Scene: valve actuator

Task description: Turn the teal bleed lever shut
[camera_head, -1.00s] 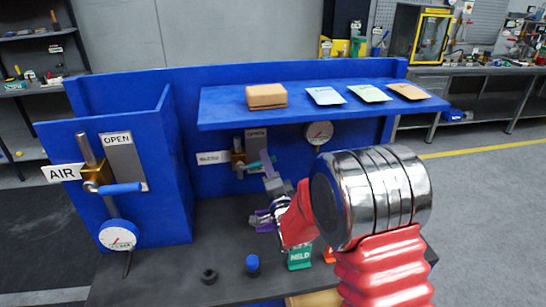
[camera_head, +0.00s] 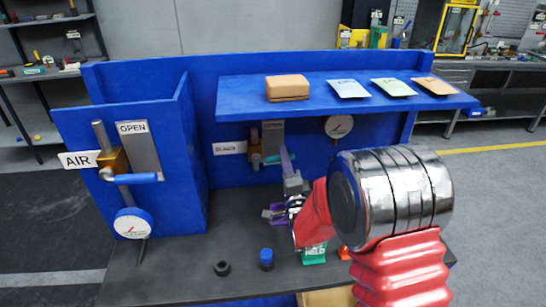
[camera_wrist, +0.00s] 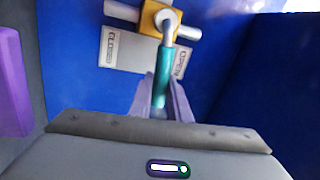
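The teal bleed lever (camera_head: 271,159) sticks out to the right from a brass valve body (camera_head: 254,152) under the shelf. In the wrist view the lever (camera_wrist: 164,72) runs down from the brass body (camera_wrist: 160,20) in between my two grey-purple fingers. My gripper (camera_wrist: 164,92) has one finger close against each side of the lever's outer part; it appears shut on it. The gripper (camera_head: 287,160) also shows in the head view, largely behind my wrist. A plate behind the valve reads CLOSED (camera_wrist: 111,47) on the left and OPEN (camera_wrist: 180,62) on the right.
A second valve marked AIR with a blue lever (camera_head: 137,178) stands at the left. The blue shelf (camera_head: 240,104) hangs above the bleed valve and carries a brown box (camera_head: 287,87). A black ring (camera_head: 221,268) and a blue-capped piece (camera_head: 266,259) stand on the dark bench.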

